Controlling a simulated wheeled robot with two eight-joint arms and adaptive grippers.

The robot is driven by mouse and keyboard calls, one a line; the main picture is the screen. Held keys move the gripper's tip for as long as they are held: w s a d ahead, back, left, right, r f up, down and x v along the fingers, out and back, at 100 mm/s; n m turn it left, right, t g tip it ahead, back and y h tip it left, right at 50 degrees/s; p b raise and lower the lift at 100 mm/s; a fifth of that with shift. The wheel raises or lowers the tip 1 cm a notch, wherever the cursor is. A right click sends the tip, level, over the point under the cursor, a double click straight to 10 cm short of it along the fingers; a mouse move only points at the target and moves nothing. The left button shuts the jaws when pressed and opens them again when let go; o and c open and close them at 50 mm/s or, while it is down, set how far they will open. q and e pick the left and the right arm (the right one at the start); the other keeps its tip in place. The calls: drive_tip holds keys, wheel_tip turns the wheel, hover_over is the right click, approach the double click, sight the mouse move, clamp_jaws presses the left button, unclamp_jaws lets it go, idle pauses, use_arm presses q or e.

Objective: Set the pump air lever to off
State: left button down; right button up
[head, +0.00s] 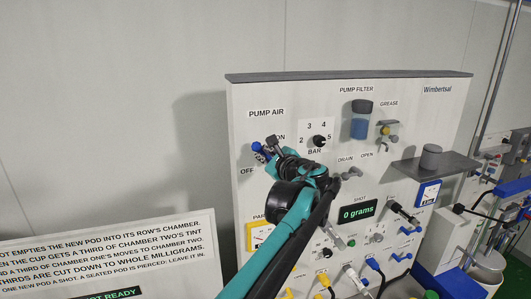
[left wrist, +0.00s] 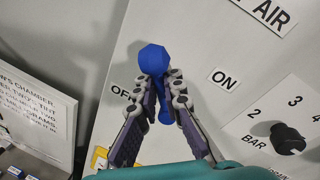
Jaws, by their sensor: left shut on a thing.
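The pump air lever has a blue knob (left wrist: 153,58) on a blue shaft, on the white panel under the PUMP AIR label (head: 266,113). In the left wrist view the lever stands between the OFF label (left wrist: 121,88) on the left and the ON label (left wrist: 224,79) on the right, leaning slightly left. My left gripper (left wrist: 158,82) is shut on the lever just below the knob, with one finger on each side. In the head view my left gripper (head: 271,147) hides most of the lever; blue (head: 258,148) shows beside OFF. My right gripper is not in view.
A black BAR dial (head: 319,141) sits to the right of the lever. A pump filter (head: 361,119) and a grey shelf (head: 435,166) are farther right. A shot display (head: 357,213) is lower down. A white sign (head: 110,255) stands at lower left.

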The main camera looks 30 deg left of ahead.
use_arm(q)
drive_tip(key=n, duration=0.1)
drive_tip(key=f+n, duration=0.1)
drive_tip(key=n, duration=0.1)
drive_tip(key=s+n+h+b, duration=0.1)
drive_tip(key=shift+a+f+n+t, duration=0.3)
drive_tip(key=shift+a+f+n, duration=0.1)
drive_tip(key=shift+s+a+f+n+t+h+b, duration=0.15)
drive_tip(key=shift+f+n+b, duration=0.25)
drive_tip(key=shift+n, duration=0.5)
drive_tip(key=shift+d+f+n+t+h+b, duration=0.1)
drive_tip(key=shift+f+n+t+h+b, duration=0.25)
drive_tip(key=shift+n, duration=0.55)
drive_tip(key=shift+f, duration=0.1)
drive_tip(key=c, duration=1.6)
unclamp_jaws()
drive_tip(key=v, duration=1.2)
